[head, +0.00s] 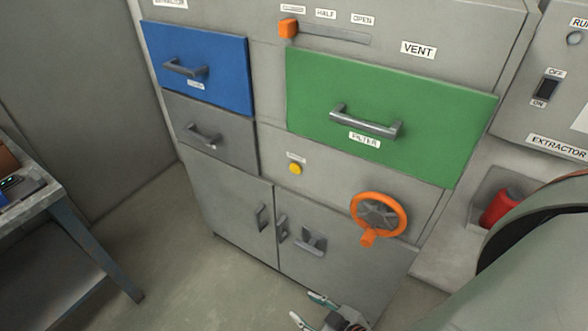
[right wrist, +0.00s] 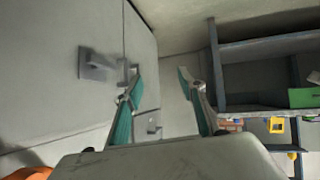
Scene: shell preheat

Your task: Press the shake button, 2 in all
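A small round yellow button (head: 295,168) sits on the grey front panel of the cabinet in the head view. A small white label (head: 296,157) is above it, too small to read. My right gripper (head: 310,309) is at the bottom of the head view, low in front of the cabinet doors and well below the button. Its two fingers are spread with nothing between them, as the right wrist view (right wrist: 159,78) also shows. The button does not show in the right wrist view. My left gripper is not in view.
An orange handwheel (head: 379,217) is right of the button. A green filter drawer (head: 395,95) with a protruding handle is above. Blue (head: 215,80) and grey (head: 225,140) drawers are at left. Cabinet doors (head: 235,205) have handles. A workbench (head: 45,200) stands at left; floor between is clear.

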